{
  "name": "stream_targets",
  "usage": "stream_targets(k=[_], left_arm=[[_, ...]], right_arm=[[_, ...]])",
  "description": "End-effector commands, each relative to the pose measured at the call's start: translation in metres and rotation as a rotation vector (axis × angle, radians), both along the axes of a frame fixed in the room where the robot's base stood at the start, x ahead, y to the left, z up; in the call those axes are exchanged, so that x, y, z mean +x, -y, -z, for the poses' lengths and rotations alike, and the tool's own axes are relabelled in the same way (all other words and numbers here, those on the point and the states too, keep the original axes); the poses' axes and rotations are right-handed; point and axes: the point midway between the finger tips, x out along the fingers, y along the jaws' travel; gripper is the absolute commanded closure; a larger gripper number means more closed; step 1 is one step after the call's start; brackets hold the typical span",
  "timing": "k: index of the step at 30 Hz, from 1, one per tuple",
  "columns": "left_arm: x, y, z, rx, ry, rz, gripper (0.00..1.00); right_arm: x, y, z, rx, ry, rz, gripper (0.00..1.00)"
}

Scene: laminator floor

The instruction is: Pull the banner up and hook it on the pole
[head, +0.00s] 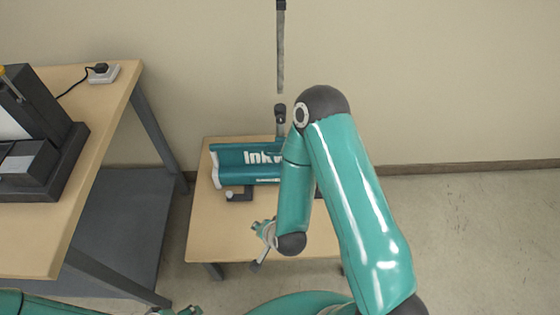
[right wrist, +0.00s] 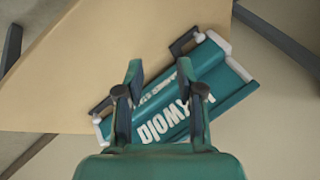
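The teal banner (head: 232,160) with white lettering sits low in its teal base with white end caps, on the small wooden table. My right gripper (head: 264,236) is over the table, in front of the banner. In the right wrist view its fingers (right wrist: 160,72) are apart and empty, with the banner beyond them. My left gripper (head: 180,312) barely shows at the bottom edge.
A larger wooden table (head: 100,120) at left holds a dark machine (head: 40,140) and a white socket block (head: 103,75) with a cable. The small table (head: 210,235) has bare room in front of the banner. Floor at right is clear.

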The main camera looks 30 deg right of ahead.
Motion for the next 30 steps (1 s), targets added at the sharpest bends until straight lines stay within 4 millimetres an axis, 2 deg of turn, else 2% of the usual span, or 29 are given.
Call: stream_targets(k=[1, 2, 6, 10, 13, 17, 20, 26, 30], left_arm=[[0.0, 0.0, 0.024, 0.0, 0.0, 0.0, 0.33], [0.0, 0.0, 0.03, 0.0, 0.0, 0.0, 0.33], [0.0, 0.0, 0.055, 0.0, 0.0, 0.0, 0.33], [0.0, 0.0, 0.071, 0.0, 0.0, 0.0, 0.33], [0.0, 0.0, 0.077, 0.0, 0.0, 0.0, 0.33], [0.0, 0.0, 0.082, 0.0, 0.0, 0.0, 0.33], [0.0, 0.0, 0.088, 0.0, 0.0, 0.0, 0.33], [0.0, 0.0, 0.113, 0.0, 0.0, 0.0, 0.33], [0.0, 0.0, 0.1, 0.0, 0.001, 0.0, 0.33]], right_arm=[[0.012, 0.013, 0.014, 0.007, 0.085, 0.145, 0.63], [0.02, 0.022, 0.012, 0.016, 0.143, 0.233, 0.63], [0.042, 0.06, -0.006, 0.073, 0.434, 0.565, 0.63], [0.049, 0.083, -0.03, 0.14, 0.671, 0.741, 0.63], [0.049, 0.092, -0.045, 0.182, 0.795, 0.807, 0.63], [0.051, 0.097, -0.055, 0.211, 0.872, 0.839, 0.63], [0.055, 0.1, -0.054, 0.217, 0.885, 0.846, 0.63], [0.073, 0.112, -0.048, 0.218, 0.887, 0.846, 0.63], [0.098, 0.129, -0.048, 0.213, 0.884, 0.848, 0.63]])
